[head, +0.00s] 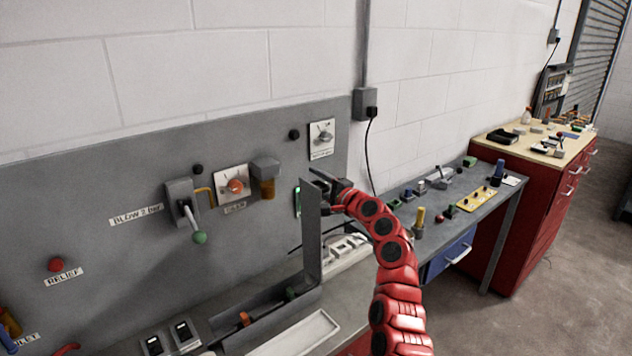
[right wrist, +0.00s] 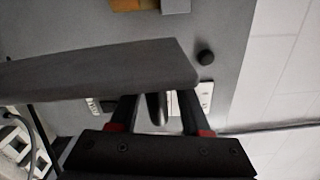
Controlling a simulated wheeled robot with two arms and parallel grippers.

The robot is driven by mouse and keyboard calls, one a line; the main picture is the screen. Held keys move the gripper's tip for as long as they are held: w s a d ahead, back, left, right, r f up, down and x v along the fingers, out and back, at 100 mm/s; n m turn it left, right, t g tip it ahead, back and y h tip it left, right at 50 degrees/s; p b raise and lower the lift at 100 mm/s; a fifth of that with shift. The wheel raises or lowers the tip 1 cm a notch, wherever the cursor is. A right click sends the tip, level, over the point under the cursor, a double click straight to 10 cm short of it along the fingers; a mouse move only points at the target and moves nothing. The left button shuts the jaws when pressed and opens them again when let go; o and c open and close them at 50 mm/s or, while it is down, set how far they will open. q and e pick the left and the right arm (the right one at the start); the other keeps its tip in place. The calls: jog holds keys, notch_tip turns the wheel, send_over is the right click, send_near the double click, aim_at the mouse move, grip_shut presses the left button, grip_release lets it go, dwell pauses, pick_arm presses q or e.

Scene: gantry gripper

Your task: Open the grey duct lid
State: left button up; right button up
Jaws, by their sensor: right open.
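The grey duct lid (head: 312,235) stands upright as a tall flat panel at the right end of the grey duct (head: 262,322). The duct's top is uncovered, and an orange piece (head: 244,318) and a green piece (head: 292,292) show inside. My right gripper (head: 322,180) is open at the upper part of the lid, on its right side. In the right wrist view the lid (right wrist: 90,70) crosses as a dark slab just beyond my open fingers (right wrist: 157,110). I cannot tell whether they touch it. My left gripper is not in view.
A grey panel (head: 110,270) behind carries a green-knobbed lever (head: 199,237), an orange dial (head: 236,186) and a red button (head: 56,265). A white tray (head: 298,335) lies before the duct. A white rack (head: 347,248) stands right of the lid. A cluttered bench continues rightward.

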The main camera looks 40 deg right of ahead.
jog(key=s+b, duration=0.4)
jog(key=s, duration=1.3)
jog(key=shift+s+d+b, duration=0.2)
jog(key=shift+d+b, duration=0.1)
jog(key=shift+w+f, duration=0.1)
